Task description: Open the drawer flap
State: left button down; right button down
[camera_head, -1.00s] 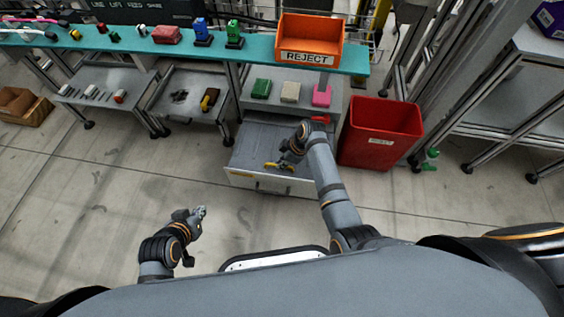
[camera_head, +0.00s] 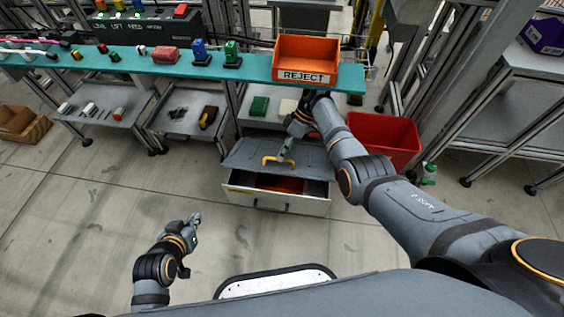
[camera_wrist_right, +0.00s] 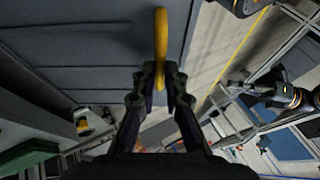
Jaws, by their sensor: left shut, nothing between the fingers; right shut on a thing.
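The drawer (camera_head: 272,201) has a pale front and sits under the bench. Its grey flap (camera_head: 245,152) is tilted up at the front edge, leaving a gap with something orange-red visible inside. A yellow handle (camera_head: 268,160) is on the flap's front edge. My right gripper (camera_head: 286,154) is shut on this handle. In the right wrist view the fingers (camera_wrist_right: 161,82) close around the yellow handle (camera_wrist_right: 161,35), with the grey flap (camera_wrist_right: 95,45) beside it. My left gripper (camera_head: 194,220) is shut and empty over the floor, left of the drawer.
An orange REJECT bin (camera_head: 306,60) stands on the teal shelf (camera_head: 140,62) above my right arm. A red bin (camera_head: 392,133) stands right of the drawer, partly behind my arm. Trays with parts are at left. The floor in front is clear.

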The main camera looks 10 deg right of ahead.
pick_arm(q)
jog(key=shift+w+r, duration=0.2)
pick_arm(e)
jog(key=shift+r, duration=0.2)
jog(key=c, duration=1.4)
grip_release()
pick_arm(q)
jog(key=shift+r, duration=0.1)
